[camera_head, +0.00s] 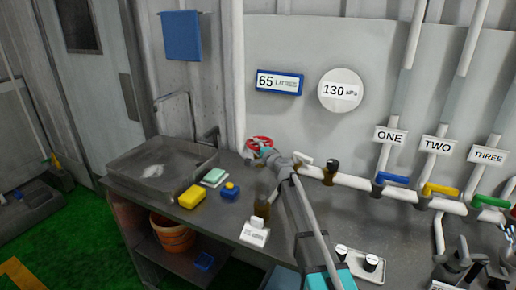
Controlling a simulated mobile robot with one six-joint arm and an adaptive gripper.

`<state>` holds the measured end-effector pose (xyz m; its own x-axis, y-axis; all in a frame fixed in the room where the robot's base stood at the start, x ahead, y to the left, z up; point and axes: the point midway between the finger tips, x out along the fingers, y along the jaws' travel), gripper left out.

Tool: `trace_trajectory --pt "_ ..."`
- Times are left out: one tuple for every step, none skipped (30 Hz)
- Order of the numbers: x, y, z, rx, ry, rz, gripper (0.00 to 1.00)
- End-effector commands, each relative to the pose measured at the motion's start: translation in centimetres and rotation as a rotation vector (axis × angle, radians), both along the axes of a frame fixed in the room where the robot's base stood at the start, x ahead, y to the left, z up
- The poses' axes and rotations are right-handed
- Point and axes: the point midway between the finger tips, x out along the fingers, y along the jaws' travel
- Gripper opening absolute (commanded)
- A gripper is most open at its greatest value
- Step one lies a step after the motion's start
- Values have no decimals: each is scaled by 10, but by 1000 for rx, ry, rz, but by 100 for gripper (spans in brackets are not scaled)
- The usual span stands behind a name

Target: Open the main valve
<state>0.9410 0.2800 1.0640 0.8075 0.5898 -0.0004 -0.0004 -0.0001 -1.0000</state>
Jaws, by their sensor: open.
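A red handwheel (262,139), which looks like the main valve, sits low on the wall behind the counter, at the left end of the white pipe. My arm reaches up from the bottom of the view, and my gripper (253,158) is just in front of and below the wheel. It is open. The wrist hides the lower part of the wheel, and I cannot tell whether the fingers touch it.
The white pipe carries blue (393,178), yellow (441,189) and green (490,201) handles to the right. A sink (160,165), yellow sponge (192,196), blue container (230,191) and small white sign (254,233) occupy the counter. Wall displays read 65 litres (279,82) and 130 kPa (340,90).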

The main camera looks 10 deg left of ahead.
Motion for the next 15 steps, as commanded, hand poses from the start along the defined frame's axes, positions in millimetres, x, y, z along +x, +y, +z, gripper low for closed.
trace_trajectory --pt "0 0 0 0 0 0 60" --pt "0 0 0 0 0 0 60" --pt "0 0 0 0 0 0 60" --pt "0 0 0 0 0 0 60" --pt "0 0 0 0 0 0 60" --pt "0 0 0 0 0 0 58" --pt "0 0 0 0 0 0 53" --pt "0 0 0 0 0 0 47" --pt "0 0 0 0 0 0 40" --pt "0 0 0 0 0 0 34" --pt "0 0 0 0 0 0 28" --pt "0 0 0 0 0 0 21" --pt "0 0 0 0 0 0 15" --pt "0 0 0 0 0 0 10" --pt "0 0 0 0 0 0 2"
